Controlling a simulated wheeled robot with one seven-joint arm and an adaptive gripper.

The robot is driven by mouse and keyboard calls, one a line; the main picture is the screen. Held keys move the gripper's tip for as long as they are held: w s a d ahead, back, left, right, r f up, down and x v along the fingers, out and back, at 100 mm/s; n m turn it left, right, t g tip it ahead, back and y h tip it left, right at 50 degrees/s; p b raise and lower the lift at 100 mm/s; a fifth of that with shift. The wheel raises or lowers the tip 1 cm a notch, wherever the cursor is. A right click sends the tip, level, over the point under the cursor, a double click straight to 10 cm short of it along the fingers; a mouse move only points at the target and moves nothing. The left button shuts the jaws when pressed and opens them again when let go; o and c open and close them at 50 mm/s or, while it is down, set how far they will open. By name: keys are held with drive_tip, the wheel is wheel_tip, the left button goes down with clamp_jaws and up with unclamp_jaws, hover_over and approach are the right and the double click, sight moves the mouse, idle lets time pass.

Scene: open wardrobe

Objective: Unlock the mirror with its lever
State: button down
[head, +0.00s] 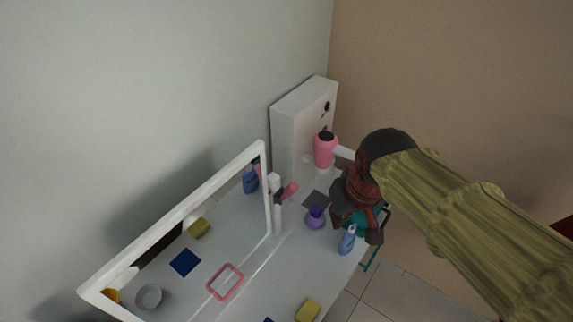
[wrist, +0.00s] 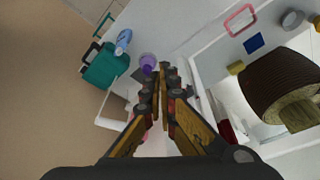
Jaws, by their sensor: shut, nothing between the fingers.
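The white-framed mirror (head: 228,213) stands tilted along the wall in the head view, its glass reflecting the table items. A small pinkish-red lever (head: 288,190) with a dark base sits at a white post by the mirror's right edge. My gripper (head: 352,222) is to the right of the lever, apart from it, above the table. In the wrist view my gripper (wrist: 162,74) has its fingers together and empty. The mirror (wrist: 214,72) fills the right side there, reflecting my arm. A dark red piece (wrist: 227,131) lies right of my fingers; I cannot tell if it is the lever.
A purple vase (head: 316,217) and a blue spray bottle (head: 347,240) stand below and near my gripper. A pink bottle (head: 324,150) stands by a white box (head: 291,120) at the back. A yellow sponge (head: 308,310) lies in front. A teal container (wrist: 104,65) is at left.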

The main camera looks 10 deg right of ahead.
drive_tip(key=w+a+r+n+g+p, duration=0.1)
drive_tip(key=w+a+r+g+p, duration=0.15)
drive_tip(key=w+p, duration=0.55)
drive_tip(key=n+y+p, duration=0.2)
drive_tip(key=n+p, duration=0.1)
drive_tip(key=n, duration=0.2)
hover_over(289, 193)
drive_tip(key=w, duration=0.7)
drive_tip(key=x, duration=0.2)
wheel_tip(289, 193, down, 11)
drive_tip(key=s+p, duration=0.1)
drive_tip(key=s, duration=0.1)
drive_tip(key=shift+s+p, duration=0.3)
drive_tip(key=shift+d+f+t+b, duration=0.15)
drive_tip(key=shift+t+b, duration=0.1)
drive_tip(key=shift+b, duration=0.65)
drive_tip(key=shift+s+b, duration=0.2)
drive_tip(key=shift+b, duration=0.2)
drive_tip(key=shift+d, duration=0.1)
